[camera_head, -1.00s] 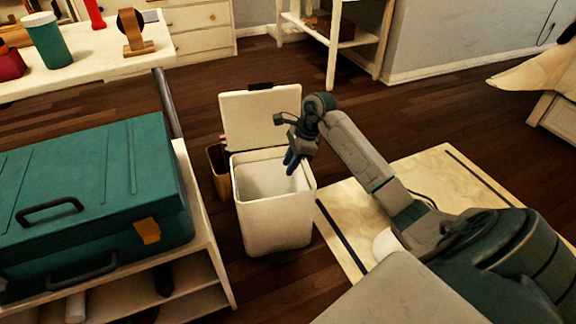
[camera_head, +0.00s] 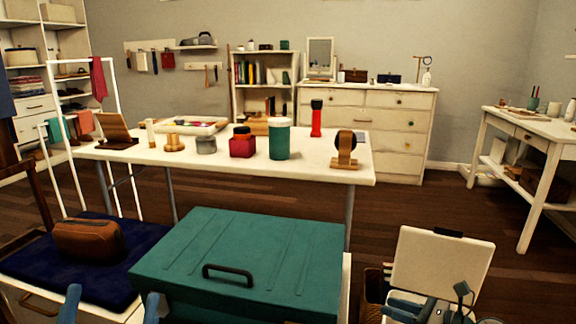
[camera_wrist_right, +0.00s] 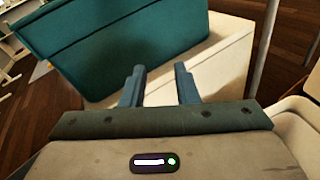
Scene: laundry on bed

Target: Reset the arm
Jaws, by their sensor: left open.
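My left gripper (camera_head: 110,306) shows at the bottom left of the head view, its two blue fingertips wide apart with nothing between them. It is in front of the teal case. My right gripper (camera_head: 405,308) is at the bottom right of the head view, in front of the white bin's raised lid (camera_head: 443,262). In the right wrist view its fingers (camera_wrist_right: 161,86) are apart and empty, pointing toward the teal case (camera_wrist_right: 120,45) on its white stand. Most of both arms is outside the head view.
The teal case (camera_head: 240,262) stands close in front. Left of it a brown pouch (camera_head: 88,239) lies on a dark blue cloth (camera_head: 30,262). Behind, a white table (camera_head: 310,160) holds a green jar (camera_head: 279,140) and several small items. Open floor (camera_head: 410,210) lies right of the table.

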